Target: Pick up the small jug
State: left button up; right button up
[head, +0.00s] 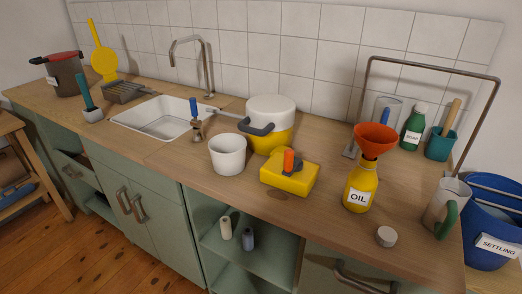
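A small jug (441,205) with a pale grey, see-through-looking body and a green handle stands upright at the right end of the wooden counter (215,184). Its handle faces the front right. No other thing touches it that I can see. Neither my left nor my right gripper shows in the head view.
Left of the jug are a grey cap (386,237) and a yellow OIL bottle (360,187) with an orange funnel (376,139). A metal frame (436,68) arches behind, with a teal pot (440,146) beneath. A blue SETTLING bucket (490,222) stands right, close to the jug.

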aim_at(451, 195)
jog(key=z, duration=1.4)
